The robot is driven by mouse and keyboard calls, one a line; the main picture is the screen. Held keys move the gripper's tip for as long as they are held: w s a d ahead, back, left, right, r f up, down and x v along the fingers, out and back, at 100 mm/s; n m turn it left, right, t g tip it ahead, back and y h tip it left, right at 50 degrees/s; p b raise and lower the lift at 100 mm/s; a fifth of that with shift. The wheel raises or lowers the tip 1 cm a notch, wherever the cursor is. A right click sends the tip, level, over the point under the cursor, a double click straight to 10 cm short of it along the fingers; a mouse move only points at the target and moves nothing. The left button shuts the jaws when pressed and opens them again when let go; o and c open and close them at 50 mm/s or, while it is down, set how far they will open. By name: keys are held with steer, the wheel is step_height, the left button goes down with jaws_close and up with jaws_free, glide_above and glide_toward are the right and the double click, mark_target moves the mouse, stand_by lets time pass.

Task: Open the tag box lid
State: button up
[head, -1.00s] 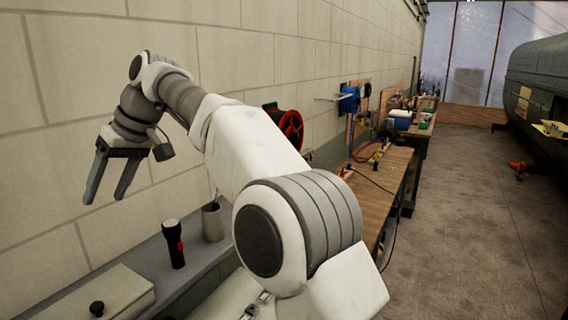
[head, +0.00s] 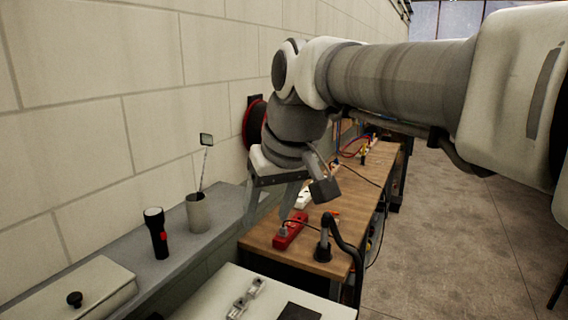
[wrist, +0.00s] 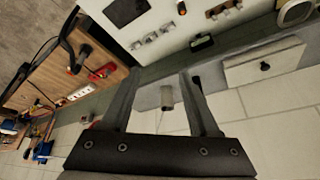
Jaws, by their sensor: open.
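The tag box appears to be the cream box (head: 75,292) with a flat lid and a black knob (head: 74,299), on the grey ledge at the lower left of the head view. Its lid looks shut. It also shows in the wrist view (wrist: 262,74), at the upper right, with its knob (wrist: 265,66). My gripper (head: 268,220) is open and empty. It hangs well to the right of the box, above the ledge's edge and the wooden bench. In the wrist view my two fingers (wrist: 158,76) stand apart with nothing between them.
A black torch (head: 157,234) and a grey cup (head: 198,213) holding a mirror stick (head: 204,160) stand on the ledge between box and gripper. A white panel (head: 215,300) lies in front.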

steer(key=s+d+f+m+t+h+b, duration=0.1)
steer(key=s+d+f+m, duration=0.4)
steer(key=s+d+f, duration=0.9)
steer(key=shift+d+f+h+b, duration=0.6)
steer(key=shift+d+h+b, duration=0.2)
steer(key=shift+d, duration=0.4)
steer(key=shift+s, duration=0.15)
